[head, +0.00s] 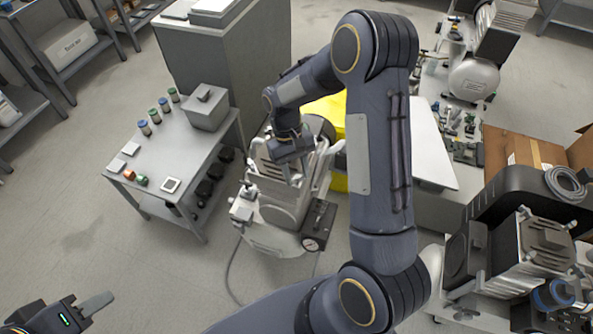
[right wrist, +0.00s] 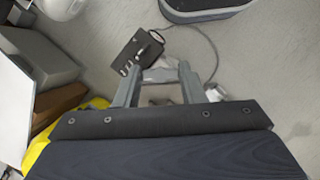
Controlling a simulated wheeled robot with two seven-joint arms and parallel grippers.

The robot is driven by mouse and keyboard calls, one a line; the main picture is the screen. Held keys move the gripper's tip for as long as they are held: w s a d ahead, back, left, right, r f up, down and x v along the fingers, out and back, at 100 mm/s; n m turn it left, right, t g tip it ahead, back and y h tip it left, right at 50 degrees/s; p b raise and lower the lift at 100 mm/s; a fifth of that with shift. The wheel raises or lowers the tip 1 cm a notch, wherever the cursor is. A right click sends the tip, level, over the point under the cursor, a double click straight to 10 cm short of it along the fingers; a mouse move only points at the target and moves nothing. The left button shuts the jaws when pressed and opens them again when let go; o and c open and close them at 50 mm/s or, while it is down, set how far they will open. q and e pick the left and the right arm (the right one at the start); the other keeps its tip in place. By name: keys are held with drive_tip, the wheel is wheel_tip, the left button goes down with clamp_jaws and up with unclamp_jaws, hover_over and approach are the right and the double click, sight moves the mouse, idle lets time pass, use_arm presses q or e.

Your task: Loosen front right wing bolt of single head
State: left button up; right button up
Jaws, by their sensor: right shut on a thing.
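The single-head compressor (head: 272,240) stands on the floor in the middle of the head view, silver-grey, with a black gauge box (head: 318,226) at its front right. My right gripper (head: 297,172) reaches down onto its top from above. In the right wrist view its two fingers (right wrist: 159,72) are shut on a light grey part of the compressor (right wrist: 160,75). The wing bolt itself cannot be made out; the gripper and arm hide that area. My left gripper (head: 92,306) is at the lower left corner, away from the compressor, its jaw gap unclear.
A grey table (head: 165,150) with small jars and a box is left of the compressor. A yellow object (head: 330,110) is behind it. A larger black and silver compressor (head: 535,245) and cardboard boxes (head: 525,150) stand at right.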

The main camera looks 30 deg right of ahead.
sight(292, 171)
drive_tip(key=o, duration=1)
drive_tip(key=v, duration=0.7)
drive_tip(key=shift+w+r, duration=0.2)
drive_tip(key=shift+r, duration=0.2)
drive_tip(key=s+r+t+y, duration=0.25)
drive_tip(key=s+r, duration=0.25)
drive_tip(key=r, duration=0.3)
drive_tip(key=s+a+r+t, duration=0.1)
drive_tip(key=s+t, duration=0.1)
drive_tip(key=s, duration=0.3)
drive_tip(key=s+a+r+t, duration=0.2)
drive_tip(key=s+t, duration=0.1)
drive_tip(key=s, duration=0.2)
drive_tip(key=s+a+r+t+y+p, duration=0.1)
drive_tip(key=s+t, duration=0.1)
drive_tip(key=s, duration=0.4)
drive_tip(key=shift+a+r+m+t, duration=0.3)
drive_tip(key=shift+a+m+t, duration=0.05)
drive_tip(key=shift+m, duration=0.05)
